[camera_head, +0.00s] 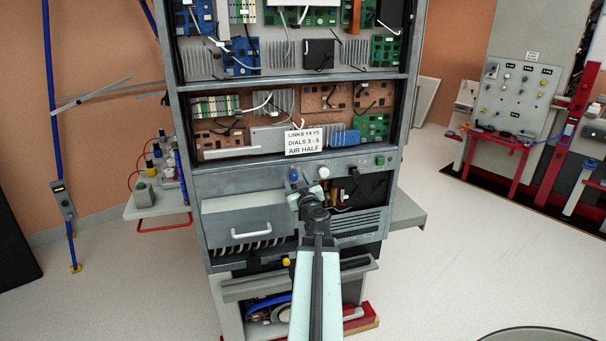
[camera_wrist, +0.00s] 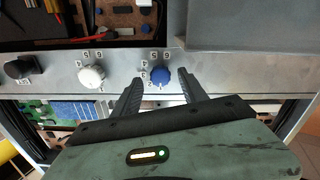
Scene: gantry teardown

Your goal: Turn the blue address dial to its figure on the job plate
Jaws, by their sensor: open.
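The blue dial (camera_head: 294,174) sits on the grey panel strip of the cabinet, left of a white dial (camera_head: 324,172). In the wrist view the blue dial (camera_wrist: 160,77) shows a pale pointer mark, with small figures around its rim too small to read surely. My gripper (camera_wrist: 160,75) is open, its two fingertips on either side of the blue dial, with gaps between; contact cannot be told. In the head view my gripper (camera_head: 299,190) is just below the dial. The job plate (camera_head: 305,141) reads "LINKS Y4 Y5, DIALS 3 - 5, AIR HALF".
The white dial (camera_wrist: 91,76) and a black knob (camera_wrist: 19,68) share the panel strip. A green button (camera_head: 380,161) is at its right. A drawer handle (camera_head: 251,231) juts out below left. A side shelf (camera_head: 408,211) sticks out right. Open floor lies at both sides.

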